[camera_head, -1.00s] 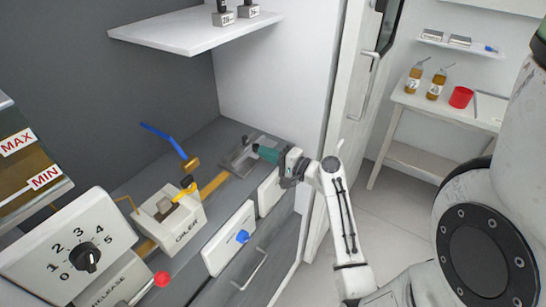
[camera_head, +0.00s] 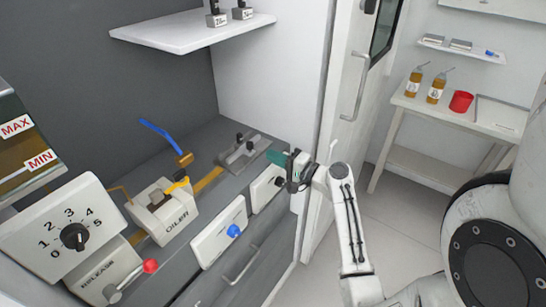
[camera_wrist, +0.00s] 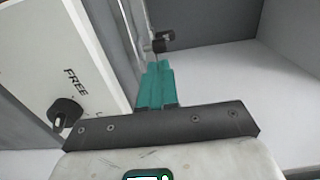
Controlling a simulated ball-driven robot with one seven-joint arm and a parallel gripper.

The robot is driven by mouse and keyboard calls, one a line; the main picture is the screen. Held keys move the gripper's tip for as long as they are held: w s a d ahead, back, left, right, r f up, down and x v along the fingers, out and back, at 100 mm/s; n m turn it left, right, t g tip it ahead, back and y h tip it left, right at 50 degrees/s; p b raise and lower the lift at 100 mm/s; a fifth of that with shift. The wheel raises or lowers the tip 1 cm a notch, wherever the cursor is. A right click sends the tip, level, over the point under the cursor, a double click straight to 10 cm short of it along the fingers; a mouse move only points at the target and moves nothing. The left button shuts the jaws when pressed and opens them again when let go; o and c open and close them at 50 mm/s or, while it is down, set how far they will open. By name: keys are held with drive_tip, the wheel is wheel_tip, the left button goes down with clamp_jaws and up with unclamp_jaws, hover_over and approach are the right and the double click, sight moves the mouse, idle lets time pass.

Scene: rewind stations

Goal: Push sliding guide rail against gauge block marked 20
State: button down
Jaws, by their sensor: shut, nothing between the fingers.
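The grey metal guide assembly (camera_head: 238,158), with small black knobs on it, sits on the bench at the end of the yellow strip. I take it to hold the sliding guide rail; which part slides is not clear. My gripper (camera_head: 273,156) has teal fingers, shut and empty, just right of the assembly near the bench's front edge. In the wrist view the fingers (camera_wrist: 157,84) point toward a black knob (camera_wrist: 163,41); contact cannot be told. Two gauge blocks (camera_head: 217,20) (camera_head: 242,13) stand on the white shelf; their numbers are too small to read surely.
A white panel marked FREE (camera_wrist: 85,50) with a black knob lies left of my fingers in the wrist view. The white shelf (camera_head: 185,38) overhangs the bench. The oiler (camera_head: 165,212) and a blue-knobbed panel (camera_head: 215,240) stand left. A white door (camera_head: 345,110) is at right.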

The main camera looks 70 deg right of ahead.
drive_tip(key=b+v, duration=0.1)
drive_tip(key=v, duration=0.7)
drive_tip(key=shift+s, duration=0.3)
drive_tip(key=shift+w+a+f, duration=0.1)
drive_tip(key=shift+a+f, duration=0.05)
idle(0.4)
drive_tip(key=w+a+f+n+g+y, duration=0.2)
drive_tip(key=a+f+n+g+y, duration=0.3)
drive_tip(key=a, duration=0.5)
drive_tip(key=w+a+f+n+g+y, duration=0.3)
drive_tip(key=a+f+n, duration=0.35)
drive_tip(key=a, duration=0.45)
drive_tip(key=s+a+f+n+g+h, duration=0.2)
drive_tip(key=s+a+n+g+h, duration=0.1)
drive_tip(key=s+a+n+g, duration=0.5)
drive_tip(key=s+a+n, duration=0.1)
drive_tip(key=s, duration=0.2)
drive_tip(key=shift+h, duration=0.4)
